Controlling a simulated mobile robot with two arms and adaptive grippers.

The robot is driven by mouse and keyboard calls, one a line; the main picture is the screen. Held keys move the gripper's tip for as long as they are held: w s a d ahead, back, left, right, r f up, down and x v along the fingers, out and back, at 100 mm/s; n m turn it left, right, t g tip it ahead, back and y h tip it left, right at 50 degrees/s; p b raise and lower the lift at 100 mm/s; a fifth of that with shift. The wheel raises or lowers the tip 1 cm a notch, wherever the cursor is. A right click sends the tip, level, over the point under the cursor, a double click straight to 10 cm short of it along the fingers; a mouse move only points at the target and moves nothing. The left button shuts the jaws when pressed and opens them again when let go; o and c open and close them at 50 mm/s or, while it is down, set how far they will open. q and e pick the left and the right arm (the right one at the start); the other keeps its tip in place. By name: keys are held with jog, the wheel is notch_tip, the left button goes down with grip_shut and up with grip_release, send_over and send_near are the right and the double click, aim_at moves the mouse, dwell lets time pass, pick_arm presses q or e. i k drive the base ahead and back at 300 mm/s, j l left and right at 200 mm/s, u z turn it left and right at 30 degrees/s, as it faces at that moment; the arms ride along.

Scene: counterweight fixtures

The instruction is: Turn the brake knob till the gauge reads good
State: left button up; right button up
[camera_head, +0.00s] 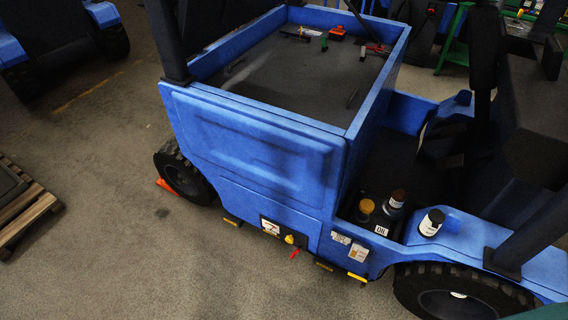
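A small gauge panel (269,227) with a white face and a dark mark sits low on the side of a blue vehicle. Its reading is too small to tell. A yellow knob (289,239) sticks out just right of the gauge, and a small red handle (294,253) hangs below it. I cannot tell from their looks which of these is the brake knob. Neither of my grippers shows in the head view, and nothing touches the knob.
The blue vehicle (240,145) has a cargo bed with several tools. Bottles, including a white one (432,222), stand on its right step. Yellow tabs (357,277) jut out low. A wooden pallet (30,212) lies left. The floor (200,265) before the panel is clear.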

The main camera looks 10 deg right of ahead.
aim_at(289, 239)
jog(key=j+z, duration=0.1)
jog(key=z, duration=1.15)
jog(key=j+z, duration=0.35)
jog(key=j, duration=0.15)
jog(key=j+z, duration=0.3)
jog(key=j, duration=0.15)
jog(key=k+j+z, duration=0.1)
jog(key=j+z, duration=0.25)
jog(key=k+j+z, duration=0.2)
jog(key=j+z, duration=0.15)
jog(key=j, duration=0.2)
jog(key=k+j+z, duration=0.2)
jog(key=j+z, duration=0.15)
jog(key=j, duration=0.05)
